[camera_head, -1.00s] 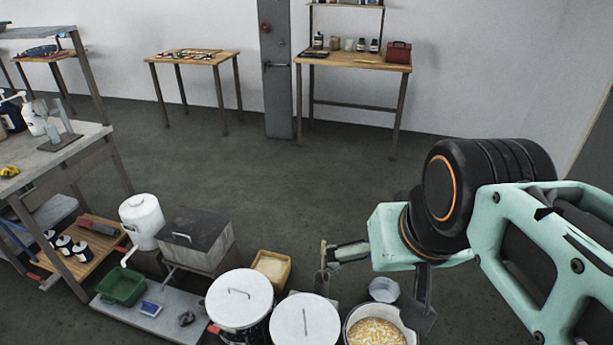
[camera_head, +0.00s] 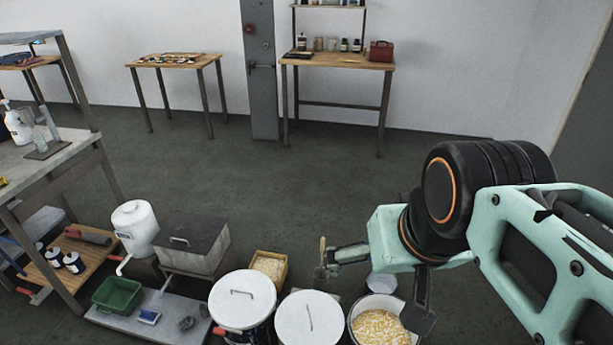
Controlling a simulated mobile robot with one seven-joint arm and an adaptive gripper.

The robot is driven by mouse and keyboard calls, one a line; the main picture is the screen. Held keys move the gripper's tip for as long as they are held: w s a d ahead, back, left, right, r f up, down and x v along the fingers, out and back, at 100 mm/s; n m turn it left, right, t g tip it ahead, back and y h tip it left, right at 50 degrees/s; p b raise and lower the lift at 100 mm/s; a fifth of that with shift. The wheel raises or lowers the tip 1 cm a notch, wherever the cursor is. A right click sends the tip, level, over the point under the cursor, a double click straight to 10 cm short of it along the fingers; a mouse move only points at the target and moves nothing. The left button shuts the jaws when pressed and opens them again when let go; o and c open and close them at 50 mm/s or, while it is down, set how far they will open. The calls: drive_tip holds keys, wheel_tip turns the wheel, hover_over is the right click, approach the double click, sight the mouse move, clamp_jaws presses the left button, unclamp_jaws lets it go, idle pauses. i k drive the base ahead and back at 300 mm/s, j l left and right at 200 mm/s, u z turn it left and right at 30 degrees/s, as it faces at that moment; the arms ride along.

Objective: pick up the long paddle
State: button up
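My gripper (camera_head: 371,292) is at the lower right in the head view. Its two dark fingers are spread wide, one reaching left and one reaching down, with nothing seen held between them. They hang over the area of a pot of yellow pieces (camera_head: 380,328) and a small white container. A thin brown upright piece (camera_head: 322,246) shows at the left fingertip. I cannot tell whether it is part of the long paddle or whether it touches the finger. No other long paddle can be made out.
Two white-lidded drums (camera_head: 242,300) (camera_head: 308,318) stand left of the pot. A tan box (camera_head: 268,267), a grey lidded box (camera_head: 196,243), a white jug (camera_head: 135,226) and a green tub (camera_head: 117,295) are further left. The floor behind is clear up to the wooden tables (camera_head: 340,61).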

sight(323, 239)
drive_tip(key=k, duration=1)
drive_tip(key=i+l+z, duration=0.4)
drive_tip(key=l, duration=0.25)
drive_tip(key=i+l+z, duration=0.4)
drive_tip(key=l, duration=0.2)
drive_tip(key=i+l+z, duration=0.2)
drive_tip(key=i, duration=0.3)
drive_tip(key=i+l+z, duration=0.2)
drive_tip(key=i, duration=0.3)
drive_tip(key=i+u, duration=0.25)
drive_tip(key=i, duration=0.3)
drive_tip(key=i+l+u, duration=0.2)
drive_tip(key=i, duration=0.35)
drive_tip(key=i+u, duration=0.4)
drive_tip(key=i, duration=0.75)
